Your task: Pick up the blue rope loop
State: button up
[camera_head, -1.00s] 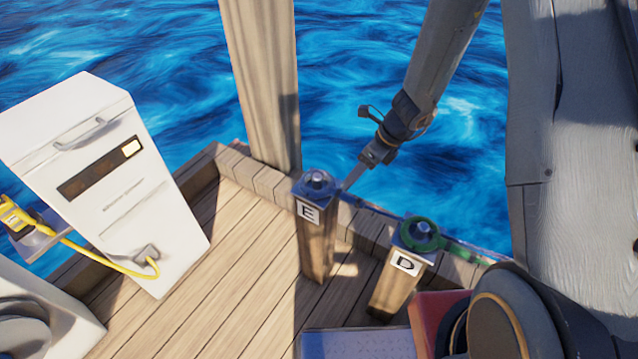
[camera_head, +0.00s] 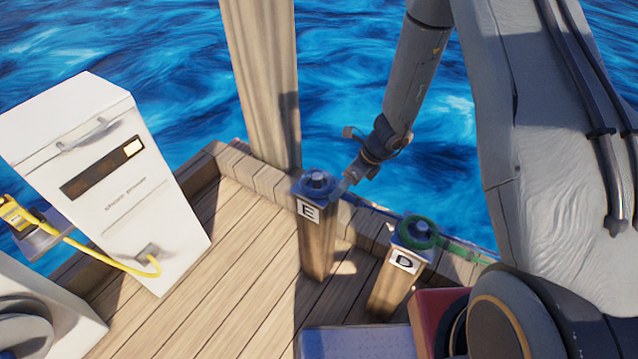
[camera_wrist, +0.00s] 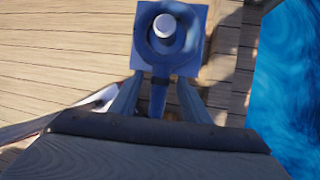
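The blue rope loop (camera_wrist: 160,48) lies around the pale peg (camera_wrist: 168,30) on the blue square top of post E in the wrist view. Its blue tail (camera_wrist: 158,95) points back toward my gripper. In the head view the loop (camera_head: 317,182) is small and dark on top of post E (camera_head: 316,240). My gripper (camera_wrist: 159,84) is open, with one finger on each side of the tail and a gap on both sides. In the head view my gripper (camera_head: 348,180) is just right of the post top.
Post D (camera_head: 396,285), with a green loop (camera_head: 418,232) on top, stands to the right of post E. A white cabinet (camera_head: 110,185) with a yellow cable is at the left. A wooden pillar (camera_head: 262,80) stands behind, by the low deck edge. Open deck lies between.

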grip_shut()
jog(key=shift+r, duration=0.1)
notch_tip(320, 180, up, 18)
jog(key=p, duration=0.8)
jog(key=shift+r, duration=0.2)
dwell(1.2)
